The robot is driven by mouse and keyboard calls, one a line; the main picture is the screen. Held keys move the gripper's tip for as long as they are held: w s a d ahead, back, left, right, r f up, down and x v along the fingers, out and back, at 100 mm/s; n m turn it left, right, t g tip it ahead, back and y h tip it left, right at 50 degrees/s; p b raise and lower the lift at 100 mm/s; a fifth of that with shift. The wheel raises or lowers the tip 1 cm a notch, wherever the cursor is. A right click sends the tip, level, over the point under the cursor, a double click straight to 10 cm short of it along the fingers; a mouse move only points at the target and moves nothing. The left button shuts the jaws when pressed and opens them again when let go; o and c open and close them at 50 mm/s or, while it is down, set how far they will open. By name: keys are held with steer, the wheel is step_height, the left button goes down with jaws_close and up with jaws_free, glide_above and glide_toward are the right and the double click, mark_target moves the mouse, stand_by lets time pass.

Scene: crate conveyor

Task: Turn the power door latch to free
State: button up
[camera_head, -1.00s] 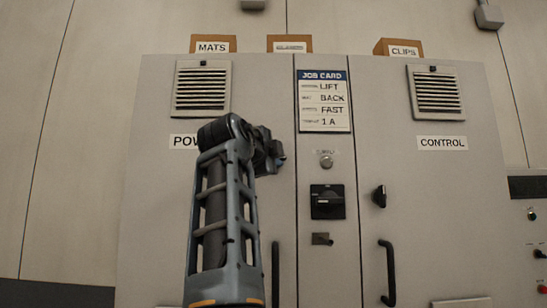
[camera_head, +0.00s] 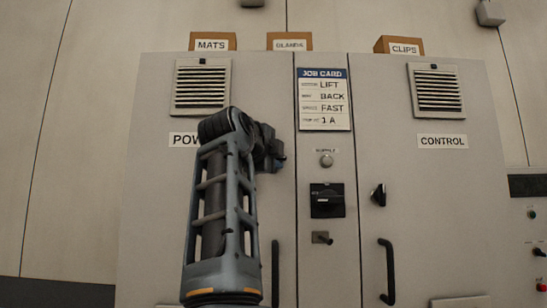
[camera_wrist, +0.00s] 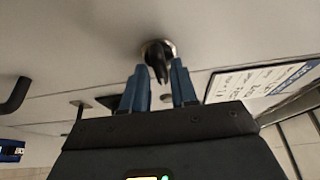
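The power door latch (camera_wrist: 156,52) is a dark knob on a round metal base on the grey door. It shows in the wrist view just beyond my fingertips. My gripper (camera_wrist: 158,72) is open, with one blue finger on each side of the latch's near end. A gap shows between the fingers and the latch, and I cannot tell whether either touches it. In the head view my arm hides this latch and part of the POWER label (camera_head: 184,139).
The control door has a similar latch (camera_head: 378,195) and a black handle (camera_head: 387,272). Between the doors are a job card (camera_head: 324,100), a black rotary switch (camera_head: 327,201) and a small lever (camera_head: 321,238). The power door's handle (camera_wrist: 14,97) is left in the wrist view.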

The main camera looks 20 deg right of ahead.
steer(key=shift+o, duration=1)
steer(key=v, duration=0.7)
steer(key=shift+s+a+b, duration=0.25)
steer(key=shift+s+b, duration=0.05)
steer(key=shift+b, duration=0.15)
